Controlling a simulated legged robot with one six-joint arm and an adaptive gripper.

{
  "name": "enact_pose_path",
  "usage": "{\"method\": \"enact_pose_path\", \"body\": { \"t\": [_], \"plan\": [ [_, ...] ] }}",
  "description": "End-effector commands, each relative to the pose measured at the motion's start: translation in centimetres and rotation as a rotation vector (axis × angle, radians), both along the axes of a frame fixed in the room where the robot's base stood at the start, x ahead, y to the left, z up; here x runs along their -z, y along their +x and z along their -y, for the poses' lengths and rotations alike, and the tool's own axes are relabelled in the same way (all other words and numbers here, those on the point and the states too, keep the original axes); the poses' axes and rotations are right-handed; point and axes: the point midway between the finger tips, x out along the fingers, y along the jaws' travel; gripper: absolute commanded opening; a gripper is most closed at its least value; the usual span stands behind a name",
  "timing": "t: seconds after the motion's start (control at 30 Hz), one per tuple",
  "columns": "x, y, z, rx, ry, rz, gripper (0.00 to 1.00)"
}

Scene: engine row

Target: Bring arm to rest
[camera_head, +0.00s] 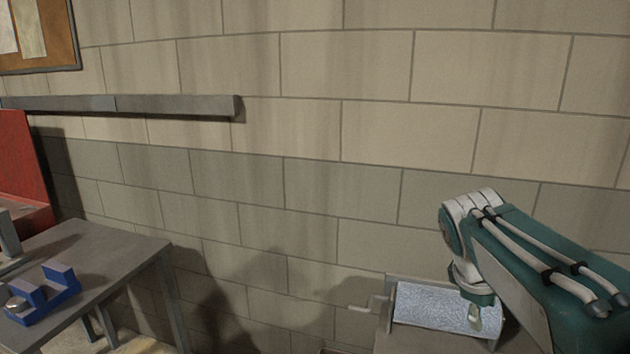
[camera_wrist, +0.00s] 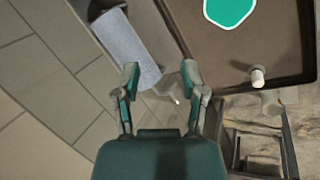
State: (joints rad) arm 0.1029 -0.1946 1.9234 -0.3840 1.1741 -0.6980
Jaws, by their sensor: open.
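My teal gripper (camera_wrist: 160,82) shows in the wrist view with its two fingers spread apart and nothing between them. Beyond its fingertips lies a pale blue-white roll (camera_wrist: 128,48), up and to the left. In the head view my teal and white arm reaches in from the right edge, its white joint bent downward above the right end of the roll (camera_head: 428,304). Most of the gripper is out of sight there. I cannot tell whether any part of it touches the roll.
A brown tray (camera_wrist: 285,50) with a green patch (camera_wrist: 230,10) and a small white cylinder (camera_wrist: 257,77) lies right of the gripper. A grey table (camera_head: 110,262) with a blue block (camera_head: 45,298) stands left. A block wall (camera_head: 300,120) is behind.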

Motion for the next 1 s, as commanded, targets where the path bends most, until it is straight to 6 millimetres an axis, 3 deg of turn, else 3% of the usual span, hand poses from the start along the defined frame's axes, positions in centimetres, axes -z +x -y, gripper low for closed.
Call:
{"method": "enact_pose_path", "body": {
  "t": [0.3, 0.6, 0.77, 1.0],
  "plan": [
    [2.7, -6.9, -5.5, 0.243, 0.264, 0.222, 0.54],
    [6.3, -12.3, -9.5, 0.489, 0.525, 0.363, 0.54],
    [7.4, -13.4, -10.3, 0.558, 0.594, 0.389, 0.54],
    [7.5, -13.5, -10.4, 0.568, 0.602, 0.39, 0.54]
  ]
}}
